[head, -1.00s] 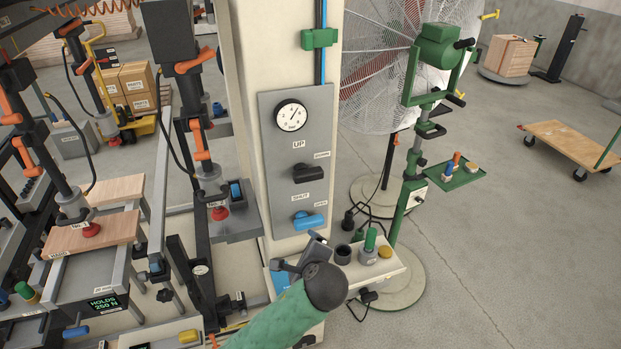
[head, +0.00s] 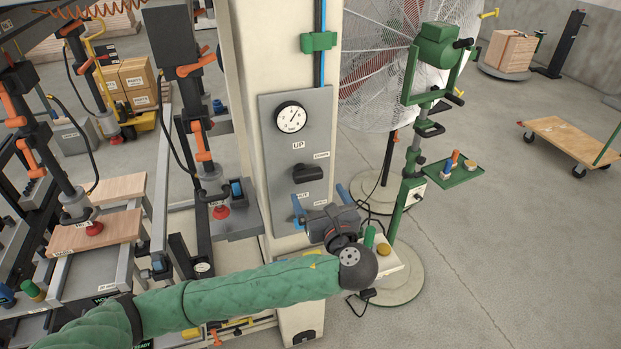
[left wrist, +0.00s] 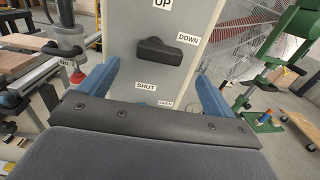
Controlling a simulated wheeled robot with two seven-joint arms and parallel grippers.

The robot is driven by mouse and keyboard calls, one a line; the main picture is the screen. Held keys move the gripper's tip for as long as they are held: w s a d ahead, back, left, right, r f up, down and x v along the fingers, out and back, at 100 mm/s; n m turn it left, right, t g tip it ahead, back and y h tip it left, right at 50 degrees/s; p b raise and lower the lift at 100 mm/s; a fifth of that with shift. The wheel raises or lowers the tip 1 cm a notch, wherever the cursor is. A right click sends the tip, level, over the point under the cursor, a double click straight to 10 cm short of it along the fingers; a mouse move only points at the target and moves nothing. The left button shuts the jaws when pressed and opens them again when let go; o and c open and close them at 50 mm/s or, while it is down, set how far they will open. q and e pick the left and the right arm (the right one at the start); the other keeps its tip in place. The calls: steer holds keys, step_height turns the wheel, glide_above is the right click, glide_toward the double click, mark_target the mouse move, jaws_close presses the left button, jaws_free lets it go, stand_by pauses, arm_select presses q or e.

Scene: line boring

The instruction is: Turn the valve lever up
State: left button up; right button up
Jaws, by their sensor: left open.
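The black valve lever (head: 308,173) is on the grey panel (head: 268,120) of the cream column, below the UP label and beside the DOWN label. It lies roughly level, its long end toward DOWN. It also shows in the left wrist view (left wrist: 166,52). My left gripper (head: 318,196) is open and empty just below the lever in the head view, its blue fingers spread. In the left wrist view the fingers (left wrist: 157,72) stand either side of the panel's lower part, apart from the lever. The blue lever lower on the panel is hidden behind my gripper. My right gripper is out of view.
A pressure gauge (head: 291,117) sits above the lever. A large fan (head: 385,60) and a green stand (head: 408,165) are right of the column. Clamp presses (head: 205,150) crowd the left.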

mark_target(310, 179)
arm_select(q)
steer(key=p+x, duration=0.2)
steer(key=x, duration=0.3)
steer(key=shift+r+p, duration=0.2)
steer(key=shift+p, duration=0.1)
steer(key=shift+w+a+f+p, duration=0.1)
steer(key=shift+w+a+p, duration=0.05)
steer(key=shift+w, duration=0.25)
steer(key=shift+w+a+f+p, duration=0.1)
steer(key=shift+w+a+p, duration=0.05)
steer(key=shift+w, duration=0.25)
steer(key=c, duration=1)
